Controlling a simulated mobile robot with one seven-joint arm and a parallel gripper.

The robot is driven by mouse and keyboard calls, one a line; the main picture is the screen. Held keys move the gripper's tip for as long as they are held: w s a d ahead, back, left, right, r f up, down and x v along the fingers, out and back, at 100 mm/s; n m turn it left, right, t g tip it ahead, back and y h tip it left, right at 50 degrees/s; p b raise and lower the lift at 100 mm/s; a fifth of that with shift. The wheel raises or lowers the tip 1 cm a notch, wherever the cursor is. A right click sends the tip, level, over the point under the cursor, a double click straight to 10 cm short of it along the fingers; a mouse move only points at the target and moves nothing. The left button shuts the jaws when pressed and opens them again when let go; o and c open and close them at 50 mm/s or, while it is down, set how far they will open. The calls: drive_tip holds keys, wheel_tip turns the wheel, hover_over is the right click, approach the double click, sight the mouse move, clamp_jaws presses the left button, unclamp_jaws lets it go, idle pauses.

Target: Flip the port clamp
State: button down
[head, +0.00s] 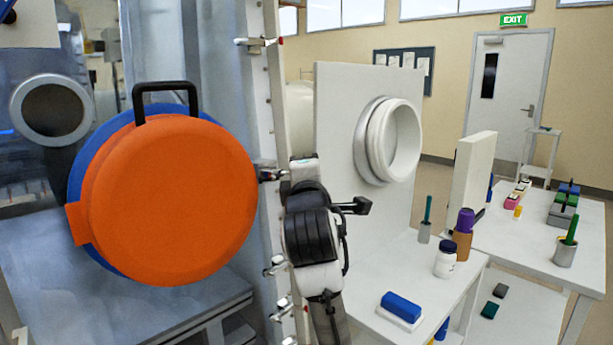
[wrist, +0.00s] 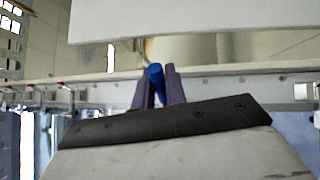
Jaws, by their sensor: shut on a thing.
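My gripper (head: 268,175) is at the right edge of the round orange port door (head: 180,200), in front of the upright metal frame. In the wrist view its two purple-grey fingers (wrist: 157,88) are closed on a small blue rod, which looks like the handle of the port clamp (wrist: 156,76). The rod stands between the fingers, with its upper end showing. The rest of the clamp is hidden by the fingers and the dark gripper body. In the head view the clamp is too small and covered to make out.
A black handle (head: 165,92) tops the orange door. Several small toggles (head: 277,264) stick out along the frame. A white panel with a round port (head: 390,140) stands to the right. A bench holds a white bottle (head: 445,259) and a blue block (head: 401,306).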

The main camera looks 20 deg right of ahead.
drive_tip(key=shift+s+a+m+g+h+b, duration=0.1)
drive_tip(key=shift+s+a+m+g+h, duration=0.15)
drive_tip(key=shift+m+g+h, duration=0.7)
drive_tip(key=shift+s+a+m+g+h+b, duration=0.1)
drive_tip(key=shift+s+a+m+g+h, duration=0.3)
drive_tip(key=shift+h, duration=0.9)
drive_tip(key=shift+s+a+m+g+h+b, duration=0.1)
drive_tip(key=shift+s+a+m+g+h, duration=0.05)
drive_tip(key=shift+m+g+h, duration=0.85)
drive_tip(key=shift+h, duration=0.25)
drive_tip(key=c, duration=1.5)
unclamp_jaws()
drive_tip(key=shift+o, duration=0.2)
drive_tip(key=b+v, duration=0.2)
drive_tip(key=v, duration=1.2)
drive_tip(key=shift+b, duration=0.4)
